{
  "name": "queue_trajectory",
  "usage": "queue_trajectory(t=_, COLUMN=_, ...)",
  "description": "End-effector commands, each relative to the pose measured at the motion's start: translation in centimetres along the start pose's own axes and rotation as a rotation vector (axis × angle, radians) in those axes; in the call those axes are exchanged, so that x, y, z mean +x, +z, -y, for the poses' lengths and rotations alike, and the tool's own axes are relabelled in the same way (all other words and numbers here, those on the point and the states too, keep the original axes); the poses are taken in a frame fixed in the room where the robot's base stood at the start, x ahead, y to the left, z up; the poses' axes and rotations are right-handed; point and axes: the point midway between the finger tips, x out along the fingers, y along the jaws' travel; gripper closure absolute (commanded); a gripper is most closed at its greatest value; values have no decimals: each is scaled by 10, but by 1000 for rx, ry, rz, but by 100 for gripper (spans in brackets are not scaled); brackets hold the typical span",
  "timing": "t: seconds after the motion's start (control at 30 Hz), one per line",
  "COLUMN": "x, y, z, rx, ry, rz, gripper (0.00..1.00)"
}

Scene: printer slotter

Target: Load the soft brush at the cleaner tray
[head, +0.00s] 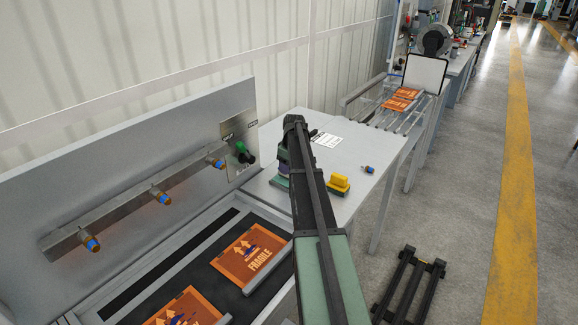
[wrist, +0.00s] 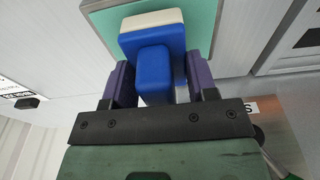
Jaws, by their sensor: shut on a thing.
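A blue block-like tool with a cream-white layer at its far end, which looks like the soft brush (wrist: 153,65), is between the two purple fingers of my gripper (wrist: 158,78) in the wrist view. My gripper is shut on it. A teal flat pad (wrist: 207,22), possibly the cleaner tray, lies behind the brush's cream end. I cannot tell whether the brush touches it. In the head view my arm hides most of the gripper and brush; a little teal and blue shows left of the arm, on the grey table (head: 366,150).
A yellow block (head: 339,184) stands right of my arm on the table, with a small blue-and-orange piece (head: 368,169) farther right. A white label (head: 327,140) lies at the back. Orange packages (head: 249,254) lie on the dark belt in front. A wall rail (head: 135,205) holds several nozzle-like parts.

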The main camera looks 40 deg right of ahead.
Motion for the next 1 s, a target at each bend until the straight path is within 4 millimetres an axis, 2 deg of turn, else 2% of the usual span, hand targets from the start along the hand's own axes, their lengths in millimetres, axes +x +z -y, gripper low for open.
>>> queue_trajectory(t=1.0, x=9, y=1, z=0, rx=0, ry=0, rz=0, gripper=66)
